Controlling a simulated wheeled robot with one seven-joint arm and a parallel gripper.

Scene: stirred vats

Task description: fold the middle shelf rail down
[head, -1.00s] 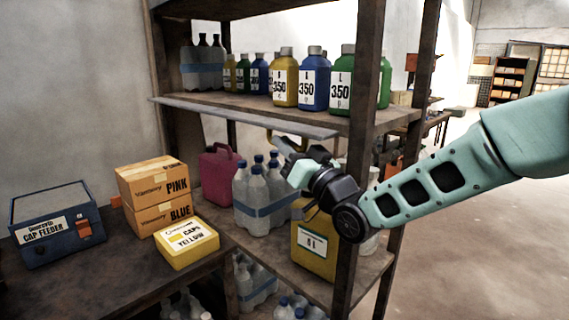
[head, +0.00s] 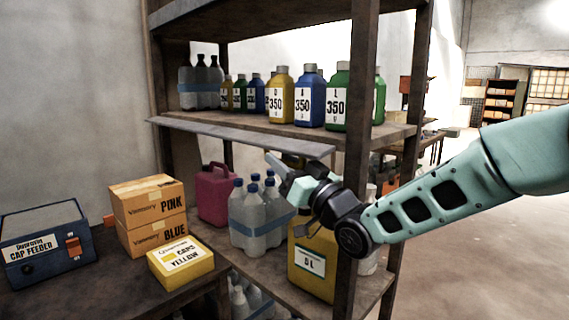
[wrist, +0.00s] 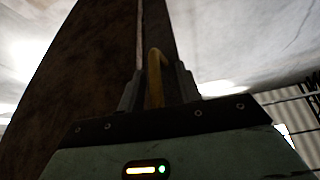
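The middle shelf rail (head: 235,134) is a long grey bar along the front of the middle shelf. It juts out flat at about the shelf board's level. A yellow handle (wrist: 155,78) shows in the wrist view between my two fingers. A little yellow also shows behind my gripper in the head view, under the rail's right end. My gripper (head: 284,166) is just below that end. In the wrist view my gripper (wrist: 158,88) has its fingers apart, one on each side of the handle, with narrow gaps visible. The handle's lower part is hidden by my gripper.
Yellow, blue and green bottles (head: 309,98) stand on the middle shelf behind the rail. Below are a magenta jug (head: 214,194), blue-capped bottles (head: 255,215) and a yellow canister (head: 312,265). A shelf post (head: 355,130) stands close to my arm. Boxes (head: 148,201) sit on the left table.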

